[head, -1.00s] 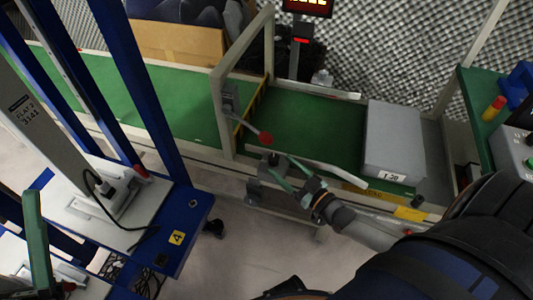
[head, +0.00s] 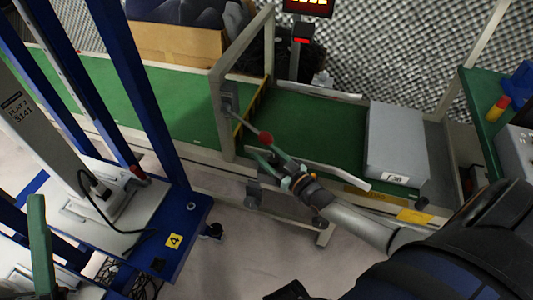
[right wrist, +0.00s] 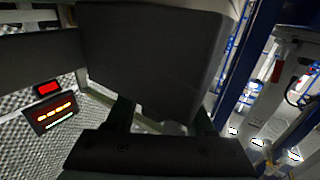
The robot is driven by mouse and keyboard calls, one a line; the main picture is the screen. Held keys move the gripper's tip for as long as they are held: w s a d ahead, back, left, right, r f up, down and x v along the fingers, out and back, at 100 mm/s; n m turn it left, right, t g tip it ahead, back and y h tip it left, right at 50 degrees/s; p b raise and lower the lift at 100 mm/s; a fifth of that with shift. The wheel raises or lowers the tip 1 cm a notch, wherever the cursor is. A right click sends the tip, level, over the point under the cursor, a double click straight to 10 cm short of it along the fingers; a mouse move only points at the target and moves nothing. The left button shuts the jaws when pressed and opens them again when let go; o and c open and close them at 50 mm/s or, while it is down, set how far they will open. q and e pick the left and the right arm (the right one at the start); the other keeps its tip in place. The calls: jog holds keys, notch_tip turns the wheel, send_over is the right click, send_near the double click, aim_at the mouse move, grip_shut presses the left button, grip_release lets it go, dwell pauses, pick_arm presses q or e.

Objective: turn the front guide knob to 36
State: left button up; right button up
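The front guide is a pale rail (head: 335,177) along the near side of the green conveyor. My right gripper (head: 272,157) is at the rail's left end, just below a lever with a red ball (head: 265,138). Its two green fingers are spread apart; the gripper covers the fitting between them, so I cannot tell contact. In the right wrist view a dark block (right wrist: 155,60) hides the fingertips of the right gripper (right wrist: 163,118). My left gripper is not in view.
A grey box (head: 395,143) stands on the conveyor belt (head: 310,130) at right. A metal frame (head: 222,120) rises left of my right gripper. A blue cart (head: 180,235) stands at left. A red-lit display (head: 307,6) is at the back, also in the right wrist view (right wrist: 52,113).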

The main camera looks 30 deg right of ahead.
grip_shut()
jog(key=shift+d+r+m+h+p, duration=0.15)
jog(key=shift+r+m+h+p, duration=0.15)
jog(key=shift+m+h+p, duration=0.5)
jog(key=shift+d+m+h+p, duration=0.15)
jog(key=shift+m+h+p, duration=0.15)
jog(key=shift+h+p, duration=0.6)
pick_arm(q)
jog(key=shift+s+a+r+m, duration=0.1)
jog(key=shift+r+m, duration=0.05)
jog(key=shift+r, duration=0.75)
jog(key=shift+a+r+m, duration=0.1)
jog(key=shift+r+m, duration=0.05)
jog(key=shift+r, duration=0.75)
pick_arm(e)
jog(key=shift+d+f+m+h, duration=0.2)
jog(key=shift+m+h, duration=0.2)
jog(key=shift+h, duration=0.4)
jog(key=shift+o, duration=1.8)
grip_release()
